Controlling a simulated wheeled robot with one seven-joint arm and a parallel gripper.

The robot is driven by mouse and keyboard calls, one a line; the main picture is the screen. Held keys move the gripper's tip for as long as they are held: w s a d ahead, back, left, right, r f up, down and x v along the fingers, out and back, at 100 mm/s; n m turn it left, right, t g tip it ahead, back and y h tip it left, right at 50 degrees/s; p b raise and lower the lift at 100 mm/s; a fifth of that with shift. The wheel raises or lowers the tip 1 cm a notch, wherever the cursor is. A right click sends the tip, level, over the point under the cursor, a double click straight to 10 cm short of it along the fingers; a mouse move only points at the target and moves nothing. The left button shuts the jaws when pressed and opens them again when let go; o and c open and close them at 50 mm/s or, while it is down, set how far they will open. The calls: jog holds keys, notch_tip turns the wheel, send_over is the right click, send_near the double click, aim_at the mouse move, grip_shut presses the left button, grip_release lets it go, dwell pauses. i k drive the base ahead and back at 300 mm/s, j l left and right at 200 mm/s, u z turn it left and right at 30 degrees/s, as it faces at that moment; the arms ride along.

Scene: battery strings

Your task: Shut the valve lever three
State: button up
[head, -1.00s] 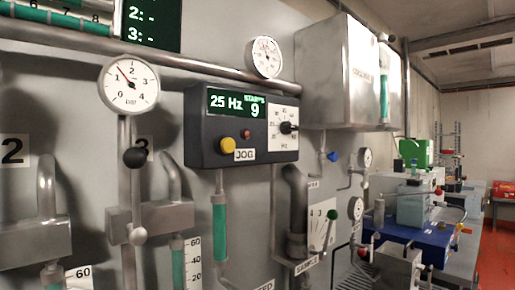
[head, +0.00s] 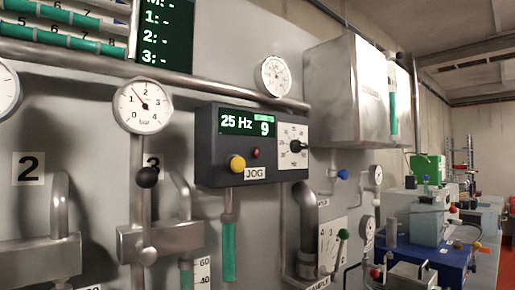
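A plate marked 3 (head: 154,163) is on the grey wall panel, partly hidden. In front of it is a lever with a black ball knob (head: 147,177) at the top. Its thin rod (head: 147,215) runs down upright to a silver ball (head: 148,254) at the front of a metal valve block (head: 185,240). A bent pipe (head: 181,192) rises from the block. A round bar gauge (head: 143,107) is above the lever. My gripper is not in view.
A dark control box (head: 215,165) reading 25 Hz, with a yellow JOG button (head: 237,164), juts out right of the lever. A second valve block (head: 35,262) under the plate marked 2 (head: 28,168) is to the left. A bench with equipment is at right.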

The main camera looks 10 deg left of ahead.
aim_at(146, 177)
jog(key=u, duration=1.35)
